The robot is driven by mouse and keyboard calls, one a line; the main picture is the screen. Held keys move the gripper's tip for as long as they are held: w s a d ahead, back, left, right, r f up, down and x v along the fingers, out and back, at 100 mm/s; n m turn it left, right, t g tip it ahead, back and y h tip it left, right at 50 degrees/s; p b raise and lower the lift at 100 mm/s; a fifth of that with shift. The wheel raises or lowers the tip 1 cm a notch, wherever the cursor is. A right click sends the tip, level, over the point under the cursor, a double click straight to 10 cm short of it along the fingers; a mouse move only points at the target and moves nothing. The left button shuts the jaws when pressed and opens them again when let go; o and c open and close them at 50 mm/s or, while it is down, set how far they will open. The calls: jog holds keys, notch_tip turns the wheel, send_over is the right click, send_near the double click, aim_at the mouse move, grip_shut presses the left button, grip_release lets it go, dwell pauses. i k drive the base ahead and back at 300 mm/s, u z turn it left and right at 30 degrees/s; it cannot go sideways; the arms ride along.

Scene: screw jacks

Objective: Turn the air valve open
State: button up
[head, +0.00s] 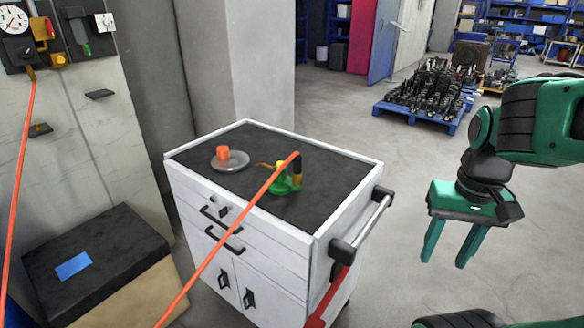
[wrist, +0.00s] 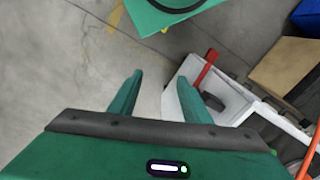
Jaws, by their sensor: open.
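A green fitting (head: 280,186) with a yellow lever (head: 265,165) stands on the dark top of a white cart in the head view. It looks like the air valve. A dark and brass-coloured piece (head: 297,168) rises beside it, and an orange hose (head: 230,238) crosses in front, partly hiding it. I cannot tell how the lever is set. My gripper (head: 450,250) hangs to the right of the cart, well apart from the valve, fingers pointing down, open and empty. The wrist view also shows the open fingers (wrist: 160,82) above the floor; the valve is not visible there.
The white cart (head: 255,258) has a side handle (head: 365,222) and a red bar (head: 330,297) on my gripper's side. A wall panel with a gauge (head: 13,20) is at left.

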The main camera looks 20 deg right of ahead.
aim_at(49, 27)
jog(key=k, duration=1.3)
jog(key=u, duration=0.55)
jog(key=i, duration=0.7)
jog(key=u, duration=0.45)
jog(key=i, duration=2.45)
jog(key=z, duration=0.35)
